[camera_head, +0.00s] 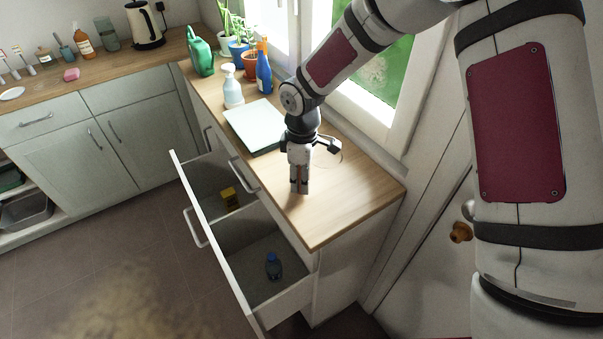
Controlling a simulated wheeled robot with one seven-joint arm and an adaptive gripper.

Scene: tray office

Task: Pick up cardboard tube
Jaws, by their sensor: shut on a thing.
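My gripper (299,186) points down at the wooden top of the drawer cabinet, right of the white laptop-like slab. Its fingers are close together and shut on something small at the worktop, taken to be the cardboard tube. The fingers hide nearly all of it, so its shape and tilt cannot be made out. No other cardboard tube shows in view. I cannot tell whether the held thing touches the worktop.
The flat white slab (258,126) lies left of my gripper. A spray bottle (232,92), blue bottle (263,72), green watering can (200,54) and potted plants stand behind. An open drawer below holds a yellow item (229,198) and blue bottle (273,266). The front worktop is clear.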

